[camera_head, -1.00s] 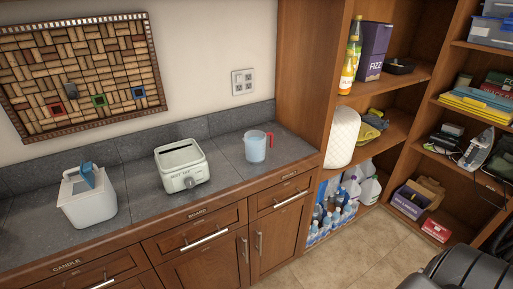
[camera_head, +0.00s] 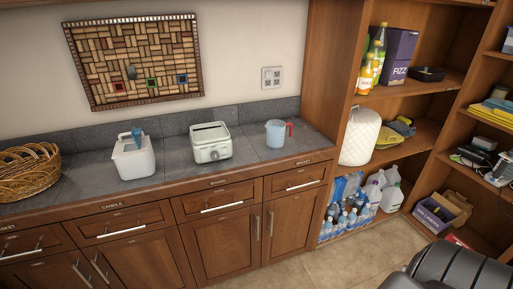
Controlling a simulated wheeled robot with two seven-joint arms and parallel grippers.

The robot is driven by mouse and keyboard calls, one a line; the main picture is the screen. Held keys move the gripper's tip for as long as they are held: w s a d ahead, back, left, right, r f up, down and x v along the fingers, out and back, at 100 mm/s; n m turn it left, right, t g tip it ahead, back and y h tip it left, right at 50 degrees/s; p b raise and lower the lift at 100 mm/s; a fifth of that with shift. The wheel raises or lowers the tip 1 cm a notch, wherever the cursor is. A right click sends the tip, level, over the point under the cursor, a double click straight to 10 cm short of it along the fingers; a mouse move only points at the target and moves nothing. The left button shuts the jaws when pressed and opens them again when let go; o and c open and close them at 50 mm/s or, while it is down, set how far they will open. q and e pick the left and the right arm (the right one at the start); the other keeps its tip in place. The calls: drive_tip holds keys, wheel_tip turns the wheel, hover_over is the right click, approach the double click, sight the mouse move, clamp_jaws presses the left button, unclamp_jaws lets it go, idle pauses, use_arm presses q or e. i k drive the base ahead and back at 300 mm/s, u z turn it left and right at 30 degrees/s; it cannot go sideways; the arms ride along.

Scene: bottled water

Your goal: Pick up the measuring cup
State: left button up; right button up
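The measuring cup (camera_head: 275,134) is a translucent light-blue cup with a red handle on its right side. It stands upright on the grey tiled counter (camera_head: 185,171), near the counter's right end. Neither of my grippers shows in the head view. A dark rounded shape at the bottom right is cut off by the frame.
A white toaster-like appliance (camera_head: 211,143) stands left of the cup, then a white container (camera_head: 133,157) and a wicker basket (camera_head: 28,172). Drawers and cabinets are below. Wooden shelves (camera_head: 402,105) with bottles and boxes stand to the right. Tiled floor (camera_head: 345,258) is open in front.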

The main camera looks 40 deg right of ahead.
sight(280, 133)
drive_tip(key=u, duration=0.35)
drive_tip(key=k, duration=0.7)
drive_tip(key=z, duration=0.5)
drive_tip(key=i, duration=0.6)
drive_tip(key=z, duration=0.8)
drive_tip(key=i, duration=0.8)
drive_tip(key=u, duration=0.15)
